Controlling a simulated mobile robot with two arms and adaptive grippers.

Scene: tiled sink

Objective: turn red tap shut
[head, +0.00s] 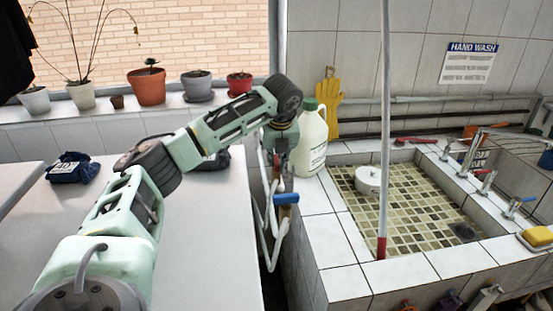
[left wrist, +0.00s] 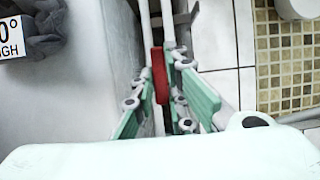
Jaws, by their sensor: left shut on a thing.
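The red tap handle (left wrist: 160,75) shows in the left wrist view as a narrow red bar on pale pipes, between my left gripper's green fingers (left wrist: 163,82). The gripper is shut on it. In the head view my left gripper (head: 279,163) reaches down to the pipes beside the counter's right edge, and only a sliver of red shows there, mostly hidden by the gripper. A blue tap handle (head: 286,199) sits just below on the white pipes (head: 272,245). My right gripper is not in view.
A white jug (head: 309,142) with a green cap stands close to the right of the gripper. The tiled sink (head: 345,284) is at the right, with a red-and-white pole (head: 384,130) in front. The white counter (head: 205,260) is largely bare in front.

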